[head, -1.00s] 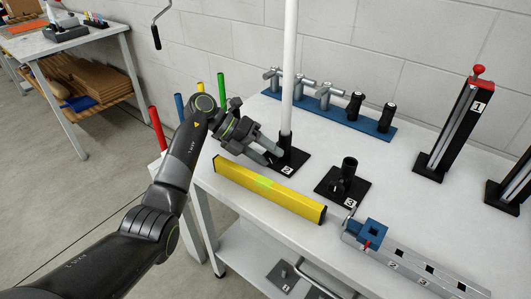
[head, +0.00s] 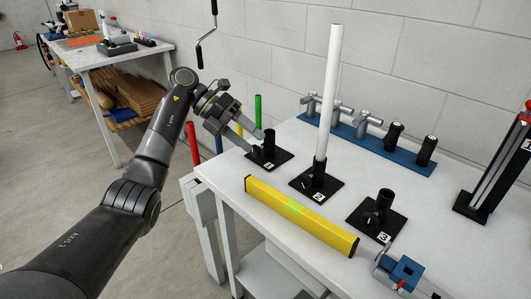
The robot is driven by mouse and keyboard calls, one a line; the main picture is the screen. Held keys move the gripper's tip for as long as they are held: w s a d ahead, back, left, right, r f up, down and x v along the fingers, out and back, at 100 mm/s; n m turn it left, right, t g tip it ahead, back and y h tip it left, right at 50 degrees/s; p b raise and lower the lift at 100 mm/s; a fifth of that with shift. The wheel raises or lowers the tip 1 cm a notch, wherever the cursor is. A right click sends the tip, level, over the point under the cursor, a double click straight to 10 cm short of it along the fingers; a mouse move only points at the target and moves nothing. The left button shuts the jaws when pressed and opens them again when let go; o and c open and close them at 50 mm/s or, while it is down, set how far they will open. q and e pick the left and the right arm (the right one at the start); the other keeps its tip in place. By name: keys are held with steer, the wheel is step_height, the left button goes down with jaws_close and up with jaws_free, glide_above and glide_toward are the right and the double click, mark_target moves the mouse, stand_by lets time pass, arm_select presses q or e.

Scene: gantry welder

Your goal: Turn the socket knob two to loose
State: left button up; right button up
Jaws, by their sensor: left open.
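Socket two (head: 319,181) is a black socket on a square black plate marked 2, on the white table. A white pole (head: 330,90) stands nearly upright in it. Its knob (head: 307,182) is small and dark at the socket's left side; I cannot tell whether it is tight or loose. My left gripper (head: 254,138) is open and empty, left of socket two and apart from it. Its fingers are beside the top of socket one (head: 269,146); I cannot tell whether they touch it. My right gripper is not in view.
Socket three (head: 385,203) stands empty to the right. A yellow bar (head: 275,204) lies in front of the sockets. A blue rack (head: 350,135) with grey and black fittings is behind. Coloured tubes (head: 258,112) stand left of the table. A blue clamp block (head: 404,272) is at front right.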

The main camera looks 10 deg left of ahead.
arm_select(q)
steer(key=shift+a+r, duration=0.45)
steer(key=shift+a, duration=0.1)
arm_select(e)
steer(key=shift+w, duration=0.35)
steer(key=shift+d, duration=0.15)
